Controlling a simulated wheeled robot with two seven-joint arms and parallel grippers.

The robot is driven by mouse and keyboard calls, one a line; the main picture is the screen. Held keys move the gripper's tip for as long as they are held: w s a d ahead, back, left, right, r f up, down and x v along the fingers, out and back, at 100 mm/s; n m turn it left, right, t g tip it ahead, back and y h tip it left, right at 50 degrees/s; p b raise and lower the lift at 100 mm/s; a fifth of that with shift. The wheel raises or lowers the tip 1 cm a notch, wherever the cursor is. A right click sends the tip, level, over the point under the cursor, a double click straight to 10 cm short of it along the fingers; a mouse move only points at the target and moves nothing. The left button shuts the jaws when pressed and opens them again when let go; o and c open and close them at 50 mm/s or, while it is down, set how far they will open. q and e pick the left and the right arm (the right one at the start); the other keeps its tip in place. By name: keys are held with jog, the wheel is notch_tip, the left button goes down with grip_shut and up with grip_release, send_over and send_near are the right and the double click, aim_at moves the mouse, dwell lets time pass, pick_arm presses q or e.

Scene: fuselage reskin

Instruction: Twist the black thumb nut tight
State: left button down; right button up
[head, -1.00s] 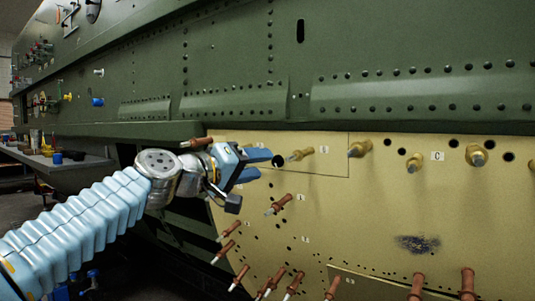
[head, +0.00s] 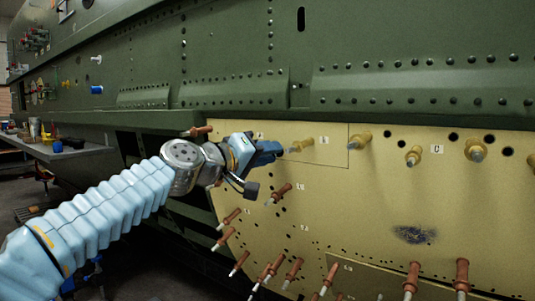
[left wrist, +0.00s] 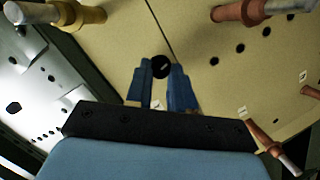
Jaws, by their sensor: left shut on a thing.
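The black thumb nut (left wrist: 160,67) is a small dark round head in the left wrist view, between the blue fingertips of my left gripper (left wrist: 161,76), which is shut on it. In the head view my left gripper (head: 277,150) reaches from the left to the upper left part of the yellow skin panel (head: 375,205). Its fingers cover the nut there. My right gripper is not in view.
The green fuselage (head: 400,60) overhangs the panel. A workbench (head: 66,151) is at the left.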

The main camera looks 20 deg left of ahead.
pick_arm(q)
jog(key=m+y, duration=0.1)
jog(key=m, duration=0.2)
jog(key=shift+d, duration=0.1)
jog(key=c, duration=1)
grip_release()
jog(key=shift+o, duration=0.2)
jog(key=shift+s, duration=0.15)
